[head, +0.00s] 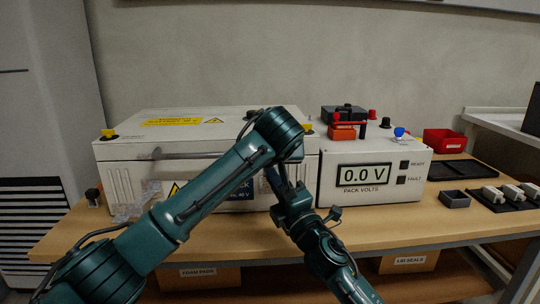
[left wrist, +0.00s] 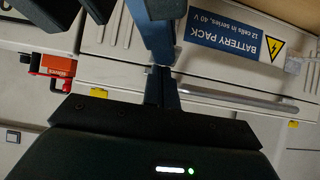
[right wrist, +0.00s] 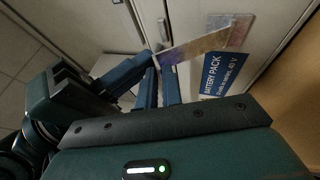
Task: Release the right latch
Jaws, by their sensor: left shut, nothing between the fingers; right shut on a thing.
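The battery case (head: 125,155) stands on the bench, with a grey bar handle across its front. A pale translucent strip, apparently the right latch (right wrist: 195,44), slants from my right gripper's fingertips in front of the blue battery label (right wrist: 228,58). My right gripper (right wrist: 160,68) is shut on its end; in the head view the gripper (head: 273,178) is at the case's front, right of centre. My left gripper (left wrist: 161,70) is shut and empty at the case front, close to the right one; my arm hides it in the head view. A similar translucent piece (head: 150,190) shows at the front left.
A volt meter box (head: 332,187) reading 0.0 V stands right of the case, with an orange-red block (head: 342,132) on top. Yellow pieces (head: 108,133) sit at the lid corners.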

